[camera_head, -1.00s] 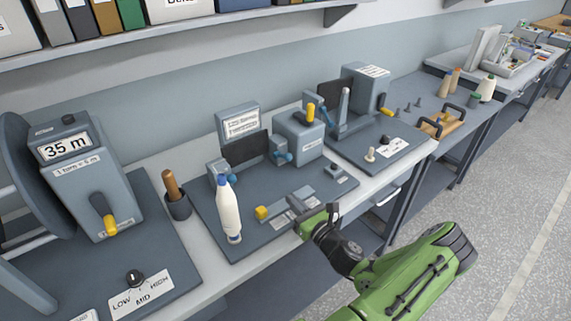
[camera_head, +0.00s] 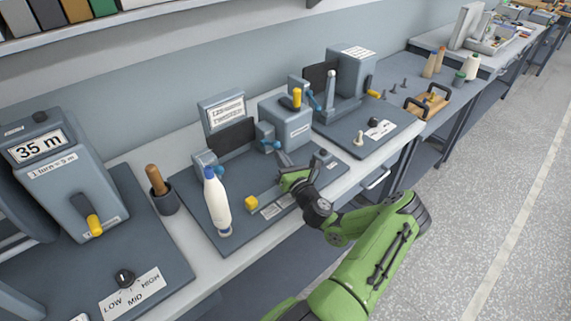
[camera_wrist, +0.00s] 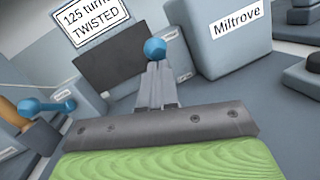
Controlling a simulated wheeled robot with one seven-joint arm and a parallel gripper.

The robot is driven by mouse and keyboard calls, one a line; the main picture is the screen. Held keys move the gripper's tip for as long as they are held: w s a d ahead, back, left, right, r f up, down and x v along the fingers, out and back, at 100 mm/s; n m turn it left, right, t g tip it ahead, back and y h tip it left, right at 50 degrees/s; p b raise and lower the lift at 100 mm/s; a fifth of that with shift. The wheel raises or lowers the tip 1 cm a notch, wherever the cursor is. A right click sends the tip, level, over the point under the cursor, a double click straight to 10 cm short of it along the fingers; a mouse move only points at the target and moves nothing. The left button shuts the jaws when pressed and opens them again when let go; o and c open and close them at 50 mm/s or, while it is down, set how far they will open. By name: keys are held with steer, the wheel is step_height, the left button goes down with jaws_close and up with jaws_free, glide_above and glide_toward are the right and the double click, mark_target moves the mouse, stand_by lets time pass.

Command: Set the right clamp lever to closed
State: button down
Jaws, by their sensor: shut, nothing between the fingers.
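The twist tester's right clamp (camera_head: 264,131) is a small grey-blue block beside the dark panel. Its lever has a blue knob (camera_head: 271,144), and the wrist view shows a blue ball knob (camera_wrist: 155,48) straight beyond my fingertips. My gripper (camera_head: 282,158) is shut and empty, with its tips just in front of the right lever; I cannot tell whether they touch. In the wrist view, my gripper's fingers (camera_wrist: 156,75) hide the lever's lower part. The left clamp's blue lever (camera_wrist: 45,106) shows at the left of the wrist view. The right lever's exact setting is unclear.
A white bottle with a blue cap (camera_head: 217,203) stands left of my gripper. The Miltrove housing (camera_wrist: 217,35) rises close at right, with a yellow lever (camera_head: 297,97) on top. A sign (camera_head: 222,109) stands behind.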

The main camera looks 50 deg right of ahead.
mark_target(277, 146)
step_height(277, 146, up, 2)
steer(key=g+y+p, duration=0.1)
steer(key=p, duration=0.5)
steer(key=shift+w+r, duration=0.15)
steer(key=shift+w+r+p, duration=0.1)
steer(key=shift+r+p, duration=0.3)
steer(key=shift+p, duration=0.35)
steer(key=shift+f, duration=0.2)
